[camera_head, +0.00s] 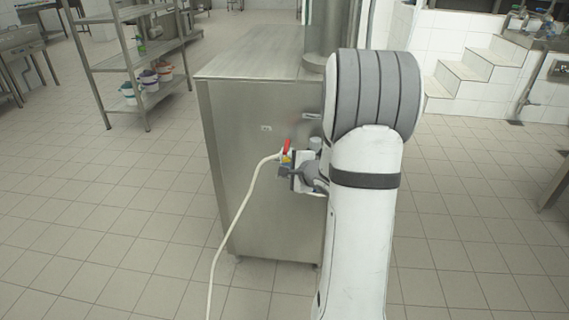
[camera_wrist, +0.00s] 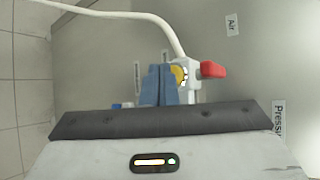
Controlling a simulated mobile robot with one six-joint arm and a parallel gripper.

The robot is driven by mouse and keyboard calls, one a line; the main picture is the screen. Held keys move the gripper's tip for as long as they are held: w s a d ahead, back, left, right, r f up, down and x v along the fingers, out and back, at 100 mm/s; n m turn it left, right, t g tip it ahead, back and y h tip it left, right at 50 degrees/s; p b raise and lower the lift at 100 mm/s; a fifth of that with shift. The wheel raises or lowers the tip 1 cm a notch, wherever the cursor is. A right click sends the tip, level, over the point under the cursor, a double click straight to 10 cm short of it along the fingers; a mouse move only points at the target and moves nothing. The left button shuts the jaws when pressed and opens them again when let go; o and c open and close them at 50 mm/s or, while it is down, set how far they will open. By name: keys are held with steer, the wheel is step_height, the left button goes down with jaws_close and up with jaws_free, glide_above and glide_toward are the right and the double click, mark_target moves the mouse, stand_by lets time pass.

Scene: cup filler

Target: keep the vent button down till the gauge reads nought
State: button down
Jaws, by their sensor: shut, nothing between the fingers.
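My gripper (camera_wrist: 158,72) is shut and empty, its blue-grey fingers together in front of the steel cabinet (camera_head: 265,215). In the head view, my gripper (camera_head: 285,171) is at the fittings on the cabinet's face. A red lever (camera_wrist: 212,69) is right of the fingertips, on a pale fitting. A small yellow part (camera_wrist: 179,74) is right beside the fingertips, partly covered. I cannot tell whether it is the vent button or whether the fingers touch it. The red lever also shows in the head view (camera_head: 287,145). No gauge reading is legible; my arm hides part of the cabinet.
A white hose (camera_head: 238,207) runs from the fittings to the floor and crosses above the fingers in the wrist view. Labels read "Air" (camera_wrist: 232,25) and, partly cut off, "Pressu" (camera_wrist: 279,117). A shelf rack (camera_head: 140,70) stands behind left. The tiled floor left is clear.

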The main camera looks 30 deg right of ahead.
steer(key=shift+w+d, duration=0.25)
steer(key=shift+w, duration=0.15)
stand_by(2.8)
steer(key=shift+b, duration=0.35)
stand_by(1.0)
steer(key=shift+s+a+b, duration=0.5)
steer(key=shift+s+b, duration=0.1)
steer(key=shift+s, duration=0.1)
steer(key=s+a+b, duration=0.1)
steer(key=s, duration=0.1)
steer(key=s+a+b, duration=0.2)
steer(key=shift+s, duration=0.1)
stand_by(0.5)
